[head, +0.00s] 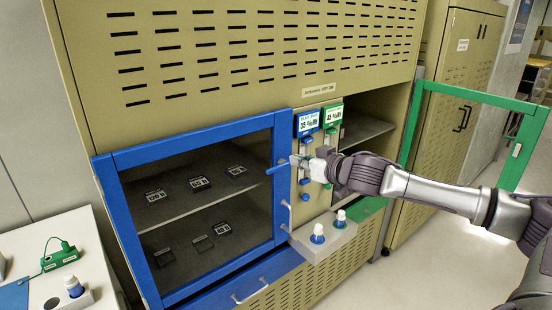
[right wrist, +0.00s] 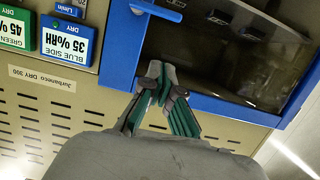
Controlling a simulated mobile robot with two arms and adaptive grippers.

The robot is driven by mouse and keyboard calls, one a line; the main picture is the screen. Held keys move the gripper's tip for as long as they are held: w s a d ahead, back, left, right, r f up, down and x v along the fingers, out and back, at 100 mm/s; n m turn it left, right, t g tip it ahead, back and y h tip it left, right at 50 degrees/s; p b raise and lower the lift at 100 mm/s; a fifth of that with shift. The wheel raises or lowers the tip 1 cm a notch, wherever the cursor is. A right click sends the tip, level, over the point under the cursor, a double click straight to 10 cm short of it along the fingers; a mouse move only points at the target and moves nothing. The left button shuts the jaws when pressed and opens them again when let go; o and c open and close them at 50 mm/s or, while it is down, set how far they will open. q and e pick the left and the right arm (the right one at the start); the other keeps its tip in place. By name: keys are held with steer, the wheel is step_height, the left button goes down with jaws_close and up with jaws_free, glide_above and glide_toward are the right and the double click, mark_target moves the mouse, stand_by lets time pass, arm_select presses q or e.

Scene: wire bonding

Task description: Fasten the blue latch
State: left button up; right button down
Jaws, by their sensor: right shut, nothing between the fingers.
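The blue latch (head: 277,168) is a short blue lever sticking out at the right edge of the blue-framed glass door (head: 197,140). It also shows at the top of the right wrist view (right wrist: 155,11). The blue door appears to lie against the cabinet front. My right gripper (head: 296,161) is shut and empty, close beside the lever. In the right wrist view its fingertips (right wrist: 162,72) are together just below the lever. I cannot tell whether they touch it. My left gripper is not in view.
A green-framed door (head: 467,89) stands open at the right. Several dark labelled boxes lie on shelves behind the blue door. Display signs and blue knobs sit on the cabinet panel. A ledge (head: 325,239) holds two small bottles. A white table (head: 80,240) is at lower left.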

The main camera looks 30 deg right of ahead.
steer(key=shift+s+a+r, duration=0.1)
steer(key=shift+s+r, duration=0.05)
steer(key=shift+r, duration=0.25)
steer(key=p, duration=0.6)
glide_above(272, 169)
steer(key=s, duration=0.2)
steer(key=shift+w+f, duration=0.15)
steer(key=shift+f, duration=0.8)
step_height(272, 169, down, 3)
steer(key=shift+f, duration=0.8)
